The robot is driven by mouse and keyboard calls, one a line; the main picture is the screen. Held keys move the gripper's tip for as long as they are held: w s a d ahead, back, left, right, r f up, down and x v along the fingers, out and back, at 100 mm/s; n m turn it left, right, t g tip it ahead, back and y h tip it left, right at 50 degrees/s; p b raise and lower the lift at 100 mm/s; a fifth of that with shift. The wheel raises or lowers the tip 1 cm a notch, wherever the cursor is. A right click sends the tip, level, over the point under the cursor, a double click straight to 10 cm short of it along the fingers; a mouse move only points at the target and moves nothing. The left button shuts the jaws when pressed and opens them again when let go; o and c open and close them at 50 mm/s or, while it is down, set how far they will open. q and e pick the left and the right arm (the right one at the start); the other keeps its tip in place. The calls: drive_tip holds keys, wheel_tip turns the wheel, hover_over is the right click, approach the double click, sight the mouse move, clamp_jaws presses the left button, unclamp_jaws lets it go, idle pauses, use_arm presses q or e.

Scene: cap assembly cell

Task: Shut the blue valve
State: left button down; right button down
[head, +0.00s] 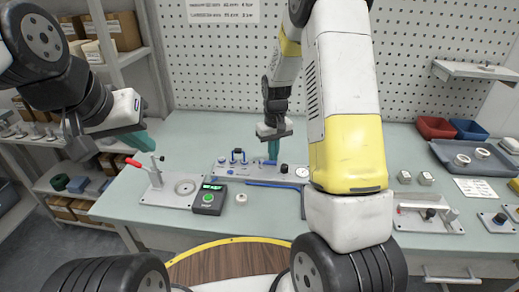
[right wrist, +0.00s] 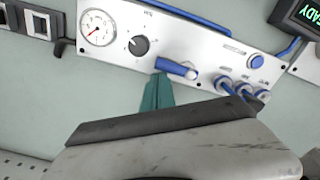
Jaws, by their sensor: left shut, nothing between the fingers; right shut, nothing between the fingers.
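The blue valve (right wrist: 174,68) is a small blue lever with a pale round pivot at its right end in the right wrist view. It lies roughly along the length of the silver panel (right wrist: 118,60). In the head view the panel (head: 225,169) sits mid-bench, with the valve too small to make out clearly behind my gripper. My right gripper (right wrist: 160,78) is shut and empty, its teal fingertips beside the lever's free end; whether they touch I cannot tell. It also shows in the head view (head: 273,158). My left gripper (head: 150,144) is shut and empty, above the bench's left side.
The panel also carries a gauge (right wrist: 97,28), a black knob (right wrist: 138,46), a blue button (right wrist: 257,62) and several blue fittings (right wrist: 226,88). A red-handled clamp (head: 134,163) and a green-lit box (head: 208,199) stand at left. Trays and fixtures occupy the right.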

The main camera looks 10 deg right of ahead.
sight(273, 164)
drive_tip(key=shift+s, duration=0.15)
drive_tip(key=shift+s+a, duration=0.15)
drive_tip(key=shift+s, duration=0.7)
drive_tip(key=shift+s+a, duration=0.1)
drive_tip(key=shift+s, duration=0.05)
idle(0.3)
drive_tip(key=shift+s+a, duration=0.1)
drive_tip(key=shift+s, duration=0.25)
